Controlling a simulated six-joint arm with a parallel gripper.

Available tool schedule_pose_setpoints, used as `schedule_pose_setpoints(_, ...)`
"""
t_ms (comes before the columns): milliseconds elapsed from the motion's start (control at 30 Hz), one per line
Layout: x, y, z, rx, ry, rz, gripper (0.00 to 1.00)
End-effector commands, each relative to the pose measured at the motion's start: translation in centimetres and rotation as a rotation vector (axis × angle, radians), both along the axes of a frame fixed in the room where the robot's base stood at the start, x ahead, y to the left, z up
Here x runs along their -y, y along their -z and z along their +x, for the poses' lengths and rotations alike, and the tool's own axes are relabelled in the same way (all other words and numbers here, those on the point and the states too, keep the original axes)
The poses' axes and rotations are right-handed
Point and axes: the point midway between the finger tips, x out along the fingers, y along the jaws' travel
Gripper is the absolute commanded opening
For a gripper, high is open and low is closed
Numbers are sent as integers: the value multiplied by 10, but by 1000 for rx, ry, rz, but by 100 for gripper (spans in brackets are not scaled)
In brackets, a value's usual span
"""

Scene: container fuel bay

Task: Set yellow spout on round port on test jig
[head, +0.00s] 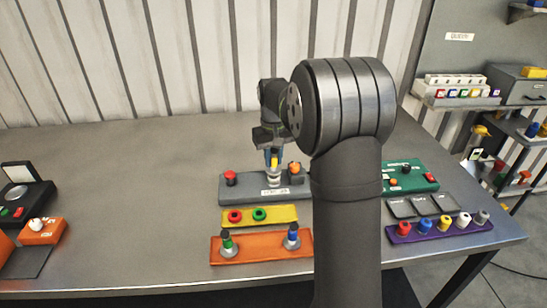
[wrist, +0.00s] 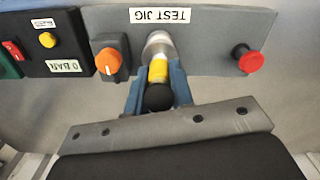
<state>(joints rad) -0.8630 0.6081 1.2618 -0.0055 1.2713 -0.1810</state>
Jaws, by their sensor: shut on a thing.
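The test jig (head: 235,190) is a grey block on the table, with a red knob at its left and an orange knob at its right in the head view. Its label shows upside down in the wrist view (wrist: 215,40). The round port (wrist: 158,42) is a silvery cylinder between the knobs. My gripper (head: 272,156) is above the port, its blue fingers shut on the yellow spout (wrist: 158,72), which has a black round end. The spout's far end lines up with the port and appears to meet it; I cannot tell whether it is seated.
A yellow strip (head: 284,214) with a red and a green ring lies before the jig. An orange tray (head: 262,251) holds two nozzles, green and blue. A green panel (head: 425,184) and a purple rack (head: 440,231) of coloured caps are at right. The table's left middle is clear.

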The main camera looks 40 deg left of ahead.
Motion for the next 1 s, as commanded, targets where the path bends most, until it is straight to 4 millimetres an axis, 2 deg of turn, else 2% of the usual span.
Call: schedule_pose_setpoints(1000,0,10,0,1,0,1,0)
